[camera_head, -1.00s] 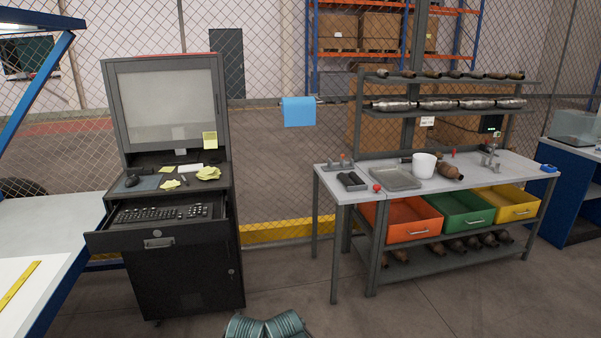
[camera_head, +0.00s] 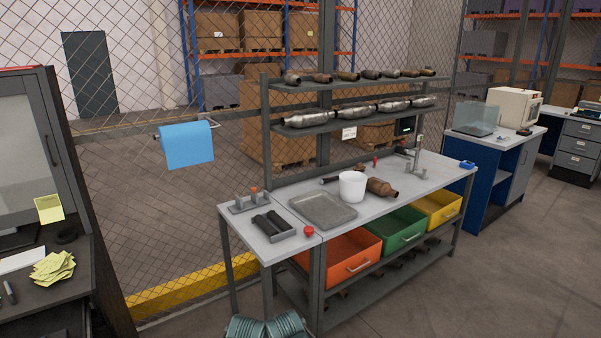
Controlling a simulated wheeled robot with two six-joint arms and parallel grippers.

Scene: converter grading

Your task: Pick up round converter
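A brown, rusty converter (camera_head: 382,188) with a rounded body and narrower ends lies on the grey workbench (camera_head: 432,176), just right of a white bucket (camera_head: 352,187). The bucket hides part of what lies behind it. Several silver, longer converters (camera_head: 352,111) lie in a row on the lower rack shelf above the bench. Several smaller brown converters (camera_head: 346,76) lie on the top rack shelf. I cannot tell for sure which one is the round converter. Neither of my grippers shows in this view.
A grey metal tray (camera_head: 323,209) lies on the bench. Orange (camera_head: 343,258), green (camera_head: 401,238) and yellow (camera_head: 440,212) bins hang below. A dark cabinet (camera_head: 45,287) stands left. A blue workstation (camera_head: 505,165) stands right.

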